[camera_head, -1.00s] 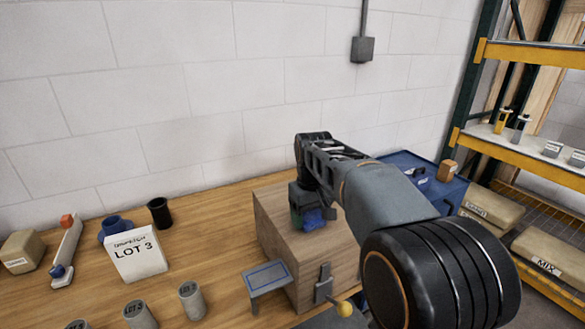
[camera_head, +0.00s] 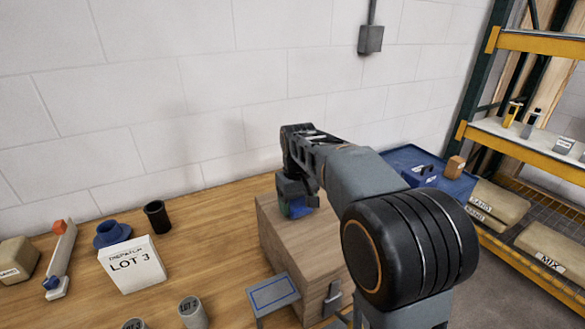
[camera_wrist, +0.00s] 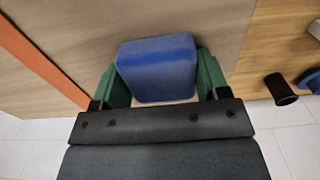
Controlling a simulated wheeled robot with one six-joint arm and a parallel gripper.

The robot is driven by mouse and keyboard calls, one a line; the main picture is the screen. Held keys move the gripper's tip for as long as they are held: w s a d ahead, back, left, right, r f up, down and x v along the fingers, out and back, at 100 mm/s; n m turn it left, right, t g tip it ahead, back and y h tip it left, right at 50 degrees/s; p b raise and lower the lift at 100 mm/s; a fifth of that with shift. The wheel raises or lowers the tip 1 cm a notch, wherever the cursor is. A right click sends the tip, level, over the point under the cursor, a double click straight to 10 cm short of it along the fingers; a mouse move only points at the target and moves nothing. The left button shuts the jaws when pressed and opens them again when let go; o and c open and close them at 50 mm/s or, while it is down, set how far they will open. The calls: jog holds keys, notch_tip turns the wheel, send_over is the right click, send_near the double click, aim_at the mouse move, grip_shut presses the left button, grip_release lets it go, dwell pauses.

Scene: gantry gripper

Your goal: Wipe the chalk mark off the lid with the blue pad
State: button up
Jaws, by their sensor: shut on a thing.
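My gripper (camera_head: 296,206) is over the far part of the wooden box (camera_head: 292,254), near its back left corner. It is shut on the blue pad (camera_wrist: 157,68), which sits between its two green fingers in the wrist view. The pad also shows as a small blue patch in the head view (camera_head: 299,209). The pad is at or just above the box's wooden lid (camera_wrist: 225,30); I cannot tell whether it touches. No chalk mark shows on the visible lid; the part under the pad and gripper is hidden.
A small stand with a blue outline (camera_head: 272,294) is in front of the box. A LOT 3 sign (camera_head: 131,265), a black cup (camera_head: 157,217) and a blue flanged piece (camera_head: 112,233) stand to the left. A blue bin (camera_head: 440,180) is at the right. The wall is close behind.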

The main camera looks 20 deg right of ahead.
jog(key=shift+w+a, duration=0.1)
jog(key=shift+w, duration=0.3)
notch_tip(320, 180, up, 4)
jog(key=p, duration=0.3)
jog(key=shift+w+r+p, duration=0.25)
jog(key=shift+r+p, duration=0.45)
notch_tip(320, 180, up, 3)
jog(key=shift+s+f+p, duration=0.1)
jog(key=shift+p, duration=1.15)
